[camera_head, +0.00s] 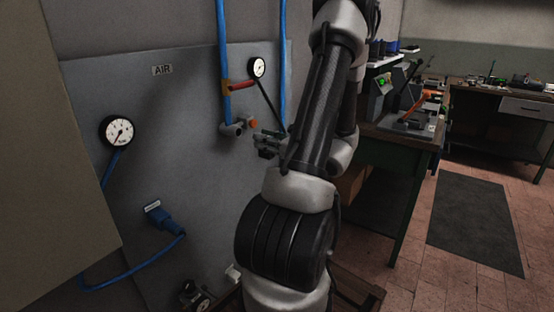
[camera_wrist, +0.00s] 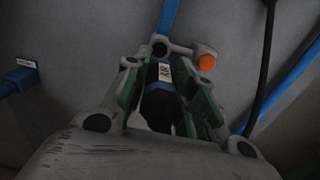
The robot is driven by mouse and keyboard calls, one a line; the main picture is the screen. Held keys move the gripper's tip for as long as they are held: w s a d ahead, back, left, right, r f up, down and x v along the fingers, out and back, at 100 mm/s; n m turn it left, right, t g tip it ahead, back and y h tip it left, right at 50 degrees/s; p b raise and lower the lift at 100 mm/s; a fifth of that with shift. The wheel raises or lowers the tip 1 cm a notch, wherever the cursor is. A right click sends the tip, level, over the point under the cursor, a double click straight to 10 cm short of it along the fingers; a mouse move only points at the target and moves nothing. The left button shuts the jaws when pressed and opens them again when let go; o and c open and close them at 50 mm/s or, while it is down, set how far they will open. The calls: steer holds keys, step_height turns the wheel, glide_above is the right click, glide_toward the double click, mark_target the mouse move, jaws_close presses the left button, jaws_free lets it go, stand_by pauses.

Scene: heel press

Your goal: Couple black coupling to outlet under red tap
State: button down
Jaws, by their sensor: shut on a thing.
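The red tap (camera_head: 241,86) sits on a vertical blue pipe on the grey wall panel. Below it is a grey outlet fitting (camera_head: 231,129) with an orange end piece (camera_head: 252,123). My gripper (camera_head: 267,143) is just right of and below this fitting. In the wrist view my gripper (camera_wrist: 158,72) is shut on the black coupling (camera_wrist: 160,103), which carries a small white label. The coupling points toward the grey fitting (camera_wrist: 177,48), beside the orange piece (camera_wrist: 207,62). I cannot tell whether coupling and outlet touch. The coupling is not clear in the head view.
The panel has an AIR sign (camera_head: 162,69), a gauge (camera_head: 117,131) and a blue connector with cable (camera_head: 164,222) at left. A second gauge (camera_head: 257,68) and a black hose (camera_head: 268,103) are close to my gripper. A workbench (camera_head: 402,138) stands at right.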

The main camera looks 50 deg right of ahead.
steer(key=shift+a, duration=0.1)
stand_by(0.3)
steer(key=shift+w+a, duration=0.15)
steer(key=shift+w, duration=1.1)
steer(key=shift+w+a, duration=0.15)
steer(key=shift+w, duration=1.05)
steer(key=shift+w+a, duration=0.2)
steer(key=shift+w, duration=1.25)
steer(key=c, duration=1.1)
jaws_free()
steer(key=s+d, duration=0.1)
steer(key=s, duration=1.1)
steer(key=shift+d, duration=0.25)
